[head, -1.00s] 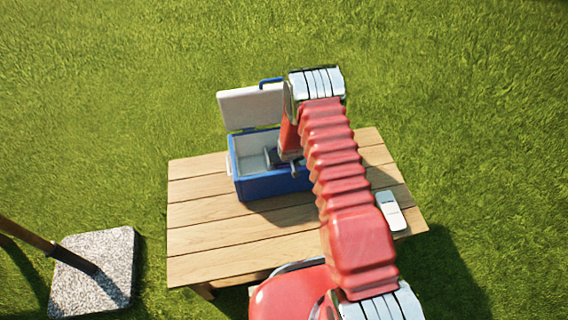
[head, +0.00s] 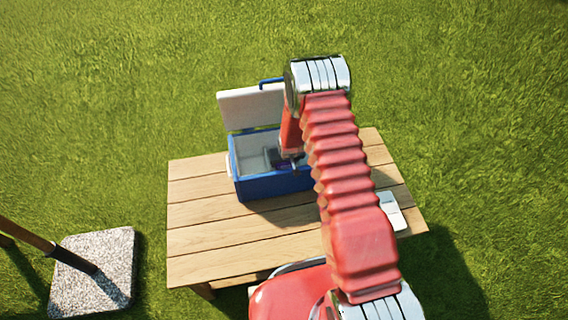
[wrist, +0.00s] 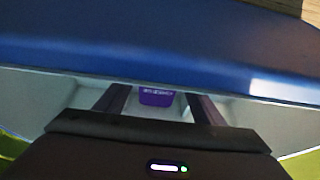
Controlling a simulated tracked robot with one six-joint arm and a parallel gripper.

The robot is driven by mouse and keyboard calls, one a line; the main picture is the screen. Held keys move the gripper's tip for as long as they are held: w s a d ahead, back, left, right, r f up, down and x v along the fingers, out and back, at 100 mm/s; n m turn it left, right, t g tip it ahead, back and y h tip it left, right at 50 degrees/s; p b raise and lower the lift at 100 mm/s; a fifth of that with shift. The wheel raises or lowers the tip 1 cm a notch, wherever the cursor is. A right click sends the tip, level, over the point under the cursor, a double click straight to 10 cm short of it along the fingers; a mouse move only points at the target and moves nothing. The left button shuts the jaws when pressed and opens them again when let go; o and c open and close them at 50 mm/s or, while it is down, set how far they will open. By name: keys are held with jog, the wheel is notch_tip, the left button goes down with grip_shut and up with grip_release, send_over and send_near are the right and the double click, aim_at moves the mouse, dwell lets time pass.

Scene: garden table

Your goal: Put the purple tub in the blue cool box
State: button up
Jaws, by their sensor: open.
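The blue cool box (head: 270,187) stands open on the table, its white inside showing. Its blue rim (wrist: 150,58) crosses the wrist view. The purple tub (wrist: 157,98) shows in the wrist view beyond the rim, inside the box and between my fingers. My gripper (head: 272,158) is over the opening of the box in the head view, with its dark fingers inside the outline of the box. In the wrist view the two fingers (wrist: 157,92) stand apart, with a gap on each side of the tub. The tub cannot be made out in the head view.
The white lid (head: 252,107) stands raised at the back of the box. A white object (head: 391,211) lies at the table's right, partly hidden by my arm. The wooden table (head: 215,240) is bare at left and front. A stone base (head: 92,270) with a pole stands on the grass.

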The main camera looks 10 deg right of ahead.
jog(key=v, duration=0.9)
dwell(0.3)
jog(key=w+r+v, duration=0.1)
jog(key=w+v, duration=0.2)
jog(key=v, duration=2.6)
jog(key=s+r, duration=0.7)
jog(key=s, duration=0.5)
jog(key=s+r+t, duration=0.1)
jog(key=s+r, duration=0.7)
jog(key=s, duration=0.4)
jog(key=shift+s, duration=0.4)
